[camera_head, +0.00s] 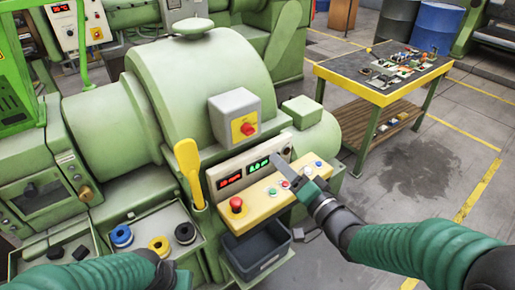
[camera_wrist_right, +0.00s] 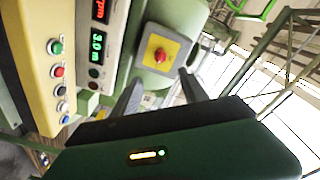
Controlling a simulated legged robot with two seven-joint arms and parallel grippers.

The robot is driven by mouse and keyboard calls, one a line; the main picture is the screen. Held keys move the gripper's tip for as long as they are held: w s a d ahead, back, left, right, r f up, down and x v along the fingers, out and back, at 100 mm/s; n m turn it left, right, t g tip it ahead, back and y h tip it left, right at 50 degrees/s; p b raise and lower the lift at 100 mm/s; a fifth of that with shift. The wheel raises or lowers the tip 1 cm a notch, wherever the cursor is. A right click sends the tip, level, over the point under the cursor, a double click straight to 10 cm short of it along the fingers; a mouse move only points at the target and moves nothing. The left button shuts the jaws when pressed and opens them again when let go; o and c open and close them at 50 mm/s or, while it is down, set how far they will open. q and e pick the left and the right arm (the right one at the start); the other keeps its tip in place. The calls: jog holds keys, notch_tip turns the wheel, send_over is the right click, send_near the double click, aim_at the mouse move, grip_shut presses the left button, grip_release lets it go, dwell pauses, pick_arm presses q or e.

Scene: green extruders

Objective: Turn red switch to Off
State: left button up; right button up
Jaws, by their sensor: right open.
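The red switch (camera_head: 248,129) is a red rotary knob on a yellow plate, on the front of a grey box (camera_head: 233,104) fixed to the green machine. It also shows in the right wrist view (camera_wrist_right: 160,56), beyond the fingertips. Its Off marking is too small to read. My right gripper (camera_head: 282,164) is over the right part of the control panel, below and right of the switch, apart from it. In the wrist view its two fingers (camera_wrist_right: 159,76) are spread and empty, pointing toward the switch box. My left arm is at the lower left; its fingers are not clear.
Below the switch, a yellow control panel (camera_head: 262,198) has two digital displays, a red mushroom button (camera_head: 237,204) and several small buttons. A yellow lever (camera_head: 188,170) stands left of it. A grey bin (camera_head: 258,248) is underneath. A workbench (camera_head: 385,70) stands at the back right.

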send_near(252, 134)
jog(key=a, duration=0.2)
jog(key=w+d+x, duration=0.1)
jog(key=x, duration=0.7)
jog(key=shift+w+f+p, duration=0.15)
jog(key=shift+w+p, duration=0.1)
jog(key=shift+p, duration=0.05)
jog(key=shift+s+a, duration=0.15)
jog(key=shift+a, duration=0.3)
jog(key=shift+c, duration=0.2)
jog(key=shift+d, duration=0.45)
jog(key=c, duration=0.7)
grip_shut()
pick_arm(q)
jog(key=shift+w+a+r, duration=0.1)
jog(key=shift+a+r, duration=0.05)
jog(key=shift+a, duration=0.4)
pick_arm(e)
jog(key=shift+a, duration=0.1)
